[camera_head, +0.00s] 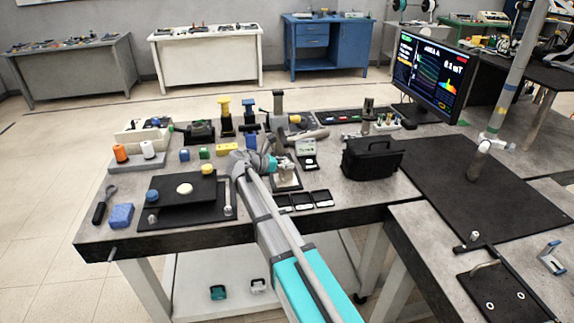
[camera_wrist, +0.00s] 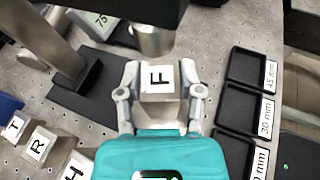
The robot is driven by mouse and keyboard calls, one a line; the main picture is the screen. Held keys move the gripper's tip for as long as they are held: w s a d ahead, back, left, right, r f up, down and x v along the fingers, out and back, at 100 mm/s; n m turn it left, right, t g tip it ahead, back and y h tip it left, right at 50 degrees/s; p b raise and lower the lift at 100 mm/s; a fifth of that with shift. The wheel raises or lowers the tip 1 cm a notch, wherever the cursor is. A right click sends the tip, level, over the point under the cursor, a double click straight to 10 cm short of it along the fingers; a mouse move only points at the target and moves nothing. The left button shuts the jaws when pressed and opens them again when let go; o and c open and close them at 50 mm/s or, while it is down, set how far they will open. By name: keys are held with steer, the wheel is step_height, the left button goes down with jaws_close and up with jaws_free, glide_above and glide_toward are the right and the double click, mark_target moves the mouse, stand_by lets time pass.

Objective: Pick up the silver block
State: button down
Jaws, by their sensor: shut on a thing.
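A silver block (camera_wrist: 160,103) with a white label marked F sits between the fingers of my gripper (camera_wrist: 159,72) in the wrist view. The fingers close on it from the left and right sides. I cannot tell whether it rests on something or hangs clear. Other silver blocks marked T (camera_wrist: 14,127), R (camera_wrist: 38,145) and H (camera_wrist: 75,170) stand at the lower left, the H one partly cut off. In the head view my gripper (camera_head: 262,166) is over the middle of the grey bench (camera_head: 330,215), and the block in it cannot be made out.
A metal cylinder (camera_wrist: 151,38) stands just beyond the held block, close to the fingertips. Black trays (camera_wrist: 243,110) with millimetre labels line the right. A black case (camera_head: 372,158) and a monitor (camera_head: 432,80) stand right on the bench. A black plate (camera_head: 160,214) lies left.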

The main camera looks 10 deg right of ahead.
mark_target(286, 162)
steer(key=shift+r+p, duration=1.65)
steer(key=shift+r, duration=0.1)
steer(key=s+a, duration=0.3)
steer(key=a, duration=0.5)
steer(key=s+a, duration=0.4)
steer(key=a, duration=0.4)
steer(key=shift+a, duration=0.3)
steer(key=shift+w, duration=0.1)
step_height(286, 162, up, 9)
steer(key=p, duration=0.9)
steer(key=shift+d, duration=0.2)
